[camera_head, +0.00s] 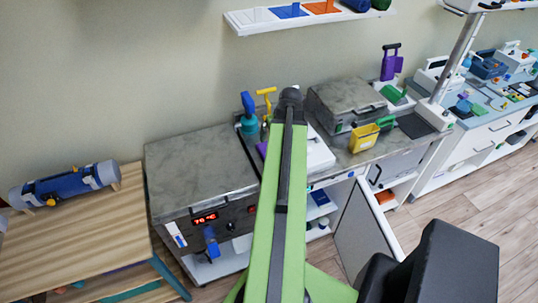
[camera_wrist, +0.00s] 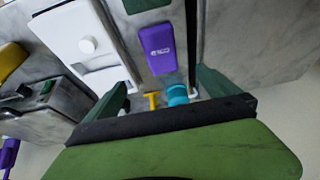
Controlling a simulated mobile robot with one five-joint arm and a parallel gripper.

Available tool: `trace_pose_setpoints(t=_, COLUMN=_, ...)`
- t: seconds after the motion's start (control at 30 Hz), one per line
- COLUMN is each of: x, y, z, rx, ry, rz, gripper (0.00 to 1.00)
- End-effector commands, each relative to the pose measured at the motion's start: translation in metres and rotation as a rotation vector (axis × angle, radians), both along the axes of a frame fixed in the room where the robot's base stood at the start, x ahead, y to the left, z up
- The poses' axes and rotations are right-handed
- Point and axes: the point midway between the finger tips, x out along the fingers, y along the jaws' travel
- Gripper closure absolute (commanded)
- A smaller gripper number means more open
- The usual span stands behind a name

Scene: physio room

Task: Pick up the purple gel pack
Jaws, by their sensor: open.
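The purple gel pack (camera_wrist: 157,47) lies flat on the grey marbled worktop in the wrist view, with a small white mark on its face. It is beyond the fingertips of my gripper (camera_wrist: 160,88) and roughly in line with the gap between them. The two dark green fingers are spread apart with nothing held between them. In the head view only a sliver of the purple pack (camera_head: 262,150) shows beside my arm, which hides the rest. The fingers cannot be made out in the head view.
A white device (camera_wrist: 85,45) lies left of the pack in the wrist view. A teal bottle (camera_wrist: 177,95) and a yellow-handled tool (camera_wrist: 152,100) are close to the fingers. A grey lidded box (camera_head: 345,102) and yellow container (camera_head: 363,138) stand right. The worktop's left part (camera_head: 195,165) is clear.

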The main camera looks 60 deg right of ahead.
Motion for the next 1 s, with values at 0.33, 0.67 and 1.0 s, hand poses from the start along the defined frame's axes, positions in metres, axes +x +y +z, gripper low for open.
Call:
trace_pose_setpoints(t=0.33, x=0.009, y=-0.008, z=-0.037, rx=0.000, ry=0.000, rz=0.000, gripper=0.00)
trace_pose_setpoints(t=0.67, x=0.032, y=-0.024, z=-0.106, rx=0.000, ry=0.000, rz=-0.001, gripper=0.00)
trace_pose_setpoints(t=1.0, x=0.039, y=-0.029, z=-0.119, rx=0.001, ry=0.000, rz=-0.002, gripper=0.00)
